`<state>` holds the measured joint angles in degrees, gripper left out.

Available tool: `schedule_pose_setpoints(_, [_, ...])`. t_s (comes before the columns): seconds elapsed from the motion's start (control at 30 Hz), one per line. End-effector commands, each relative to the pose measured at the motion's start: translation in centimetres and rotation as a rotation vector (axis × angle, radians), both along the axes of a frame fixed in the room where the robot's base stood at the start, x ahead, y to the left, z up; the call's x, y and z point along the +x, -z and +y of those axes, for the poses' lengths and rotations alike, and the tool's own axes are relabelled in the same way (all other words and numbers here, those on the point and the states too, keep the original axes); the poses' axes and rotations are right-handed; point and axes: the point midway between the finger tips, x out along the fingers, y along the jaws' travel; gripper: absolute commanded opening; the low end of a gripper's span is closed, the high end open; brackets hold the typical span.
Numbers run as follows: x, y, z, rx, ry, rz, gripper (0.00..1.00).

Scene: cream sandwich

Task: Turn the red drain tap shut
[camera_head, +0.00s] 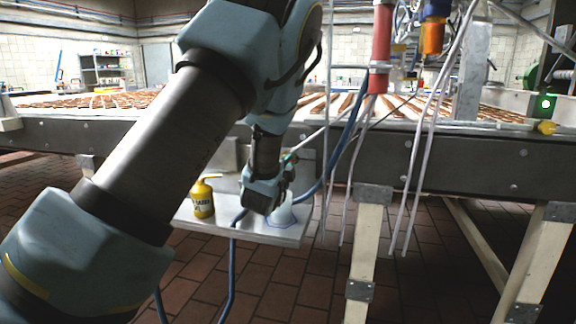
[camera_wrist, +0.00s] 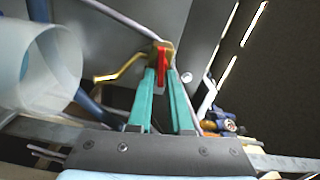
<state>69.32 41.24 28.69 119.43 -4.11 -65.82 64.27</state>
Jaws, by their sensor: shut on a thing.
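The red drain tap (camera_wrist: 161,61) shows in the wrist view as a small red handle on a brass body, below a grey metal panel. My gripper (camera_wrist: 160,75) has two long teal fingers, and their tips are closed on the red handle. A bent brass spout (camera_wrist: 122,70) runs to the left from the tap body. In the head view my gripper (camera_head: 289,158) is beside the table's front side, above a small metal shelf. There the tap is too small or hidden to make out.
A translucent cup (camera_wrist: 50,68) is close on the left in the wrist view. On the shelf (camera_head: 262,235) stand a yellow oil can (camera_head: 202,198) and the cup (camera_head: 284,209). Blue hoses hang near my gripper. The long table (camera_head: 440,160) is just above.

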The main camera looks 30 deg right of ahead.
Motion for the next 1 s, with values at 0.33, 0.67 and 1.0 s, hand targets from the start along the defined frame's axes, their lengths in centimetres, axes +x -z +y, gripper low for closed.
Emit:
schedule_pose_setpoints(0.33, [0.02,0.39,0.11,0.11,-0.002,-0.096,0.0])
schedule_pose_setpoints(0.67, [0.05,0.38,0.15,0.13,-0.003,-0.115,0.0])
schedule_pose_setpoints(1.0, [0.07,0.38,0.16,0.128,-0.004,-0.115,0.28])
